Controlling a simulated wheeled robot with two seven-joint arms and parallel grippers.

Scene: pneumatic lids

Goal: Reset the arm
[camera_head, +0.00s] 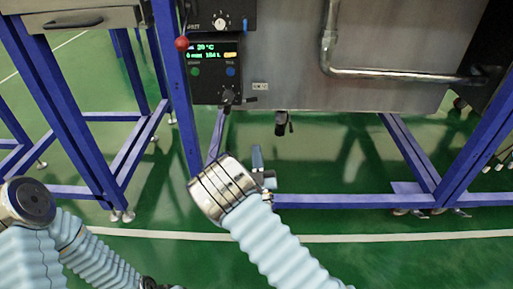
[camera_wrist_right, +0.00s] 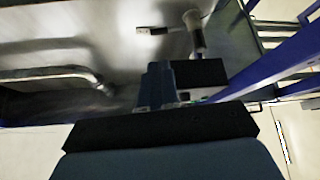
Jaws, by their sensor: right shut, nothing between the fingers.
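My right arm comes in from the lower right in the head view, with a light blue sleeve and a metal wrist. My right gripper (camera_head: 257,158) is small and partly hidden behind the wrist there, below the steel machine (camera_head: 290,70). In the right wrist view the right gripper (camera_wrist_right: 157,85) has its dark fingers together, with nothing held. My left arm (camera_head: 85,250) lies at the lower left of the head view. Only its sleeved links and a dark end part at the bottom edge show, and its gripper cannot be made out.
A control box (camera_head: 214,70) with a green display hangs on a blue post (camera_head: 178,85). A steel pipe (camera_head: 400,76) runs across the machine. A black valve handle (camera_head: 282,122) hangs under it. A blue crossbar (camera_head: 345,201) lies low behind my right wrist. Green floor shows in front.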

